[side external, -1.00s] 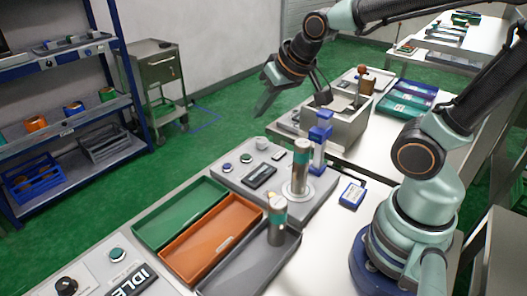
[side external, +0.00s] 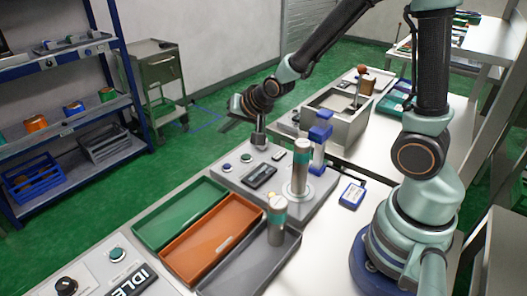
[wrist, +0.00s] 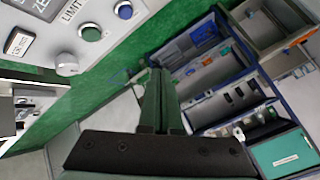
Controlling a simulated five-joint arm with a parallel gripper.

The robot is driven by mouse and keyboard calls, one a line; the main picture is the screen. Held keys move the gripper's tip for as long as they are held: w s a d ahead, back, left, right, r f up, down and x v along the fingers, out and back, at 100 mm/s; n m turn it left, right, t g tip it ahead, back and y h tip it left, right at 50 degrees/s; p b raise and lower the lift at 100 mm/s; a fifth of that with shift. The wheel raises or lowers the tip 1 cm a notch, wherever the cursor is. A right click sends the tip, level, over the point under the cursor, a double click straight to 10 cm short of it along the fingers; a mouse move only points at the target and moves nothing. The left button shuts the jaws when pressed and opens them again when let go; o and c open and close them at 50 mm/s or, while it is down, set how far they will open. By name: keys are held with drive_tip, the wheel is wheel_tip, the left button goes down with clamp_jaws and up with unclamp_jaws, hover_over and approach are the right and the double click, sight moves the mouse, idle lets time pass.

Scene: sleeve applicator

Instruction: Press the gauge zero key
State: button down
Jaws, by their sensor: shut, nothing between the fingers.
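The gauge panel (side external: 238,178) is a grey box on the bench with a dark display (side external: 260,176), round buttons and a knob. In the wrist view, a small pale key (wrist: 18,42) with dark lettering, too coarse to read surely, sits left of the knob (wrist: 67,63). A key on the panel also shows in the side view (side external: 278,155). My gripper (wrist: 157,78) is shut and empty. In the side view my gripper (side external: 231,113) is above and beyond the panel's far edge, apart from it, its fingers small and partly lost against the floor.
A steel post (side external: 301,165) and a blue stand (side external: 319,140) rise at the panel's right. Green (side external: 180,213), orange (side external: 212,240) and grey (side external: 250,262) trays lie in front. A metal box (side external: 345,125) stands behind.

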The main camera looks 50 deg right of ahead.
sight(227, 167)
drive_tip(key=shift+f, duration=4.4)
drive_tip(key=shift+f, duration=0.15)
drive_tip(key=shift+a+f, duration=0.1)
drive_tip(key=shift+f, duration=0.2)
drive_tip(key=shift+f, duration=0.4)
drive_tip(key=shift+r, duration=0.85)
